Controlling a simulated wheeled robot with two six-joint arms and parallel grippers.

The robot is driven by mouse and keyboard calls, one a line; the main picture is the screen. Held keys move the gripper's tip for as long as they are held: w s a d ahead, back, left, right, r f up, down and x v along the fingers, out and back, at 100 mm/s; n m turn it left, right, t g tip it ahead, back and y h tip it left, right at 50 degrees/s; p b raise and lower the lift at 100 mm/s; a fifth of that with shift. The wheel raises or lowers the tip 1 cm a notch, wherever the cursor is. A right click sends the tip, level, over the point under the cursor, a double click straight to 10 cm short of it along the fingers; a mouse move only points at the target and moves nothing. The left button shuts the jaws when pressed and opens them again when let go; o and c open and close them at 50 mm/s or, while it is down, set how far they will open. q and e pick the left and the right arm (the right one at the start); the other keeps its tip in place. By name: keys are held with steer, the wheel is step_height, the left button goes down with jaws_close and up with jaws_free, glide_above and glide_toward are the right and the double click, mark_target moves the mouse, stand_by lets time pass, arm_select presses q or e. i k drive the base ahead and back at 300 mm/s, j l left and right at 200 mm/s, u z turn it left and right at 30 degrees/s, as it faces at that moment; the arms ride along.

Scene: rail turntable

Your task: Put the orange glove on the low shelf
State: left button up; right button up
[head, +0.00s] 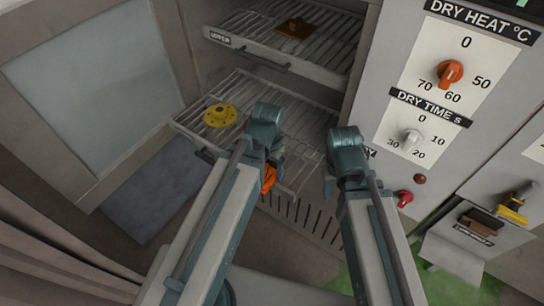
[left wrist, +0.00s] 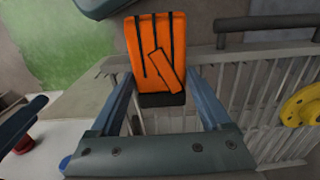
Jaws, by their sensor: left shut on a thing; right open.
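The orange glove (left wrist: 150,50) has dark stripes and a dark cuff. It is between the fingers of my left gripper (left wrist: 160,88), which is shut on it. In the head view the glove (head: 268,179) shows only partly, below the left gripper (head: 274,160), near the low shelf's front edge. The low shelf (head: 262,93) is a wire rack sticking out of the open cabinet, with a yellow flanged disc (head: 220,115) on its left part. It also shows in the left wrist view (left wrist: 240,80). My right gripper (head: 330,180) is open and empty, to the right of the left one.
The upper rack (head: 270,30), labelled UPPER, holds a flat orange-brown piece (head: 295,28). The cabinet door (head: 90,90) stands open at left. A control panel (head: 450,75) with knobs is at right. A yellow-handled tool (head: 514,205) is at far right. The low shelf's back-middle is clear.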

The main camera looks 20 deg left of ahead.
mark_target(457, 267)
steer(key=k, duration=0.4)
steer(key=k+z, duration=0.3)
steer(key=z, duration=1.45)
steer(key=i, duration=0.6)
steer(key=i+j, duration=0.15)
steer(key=i, duration=0.4)
steer(key=l+z, duration=0.05)
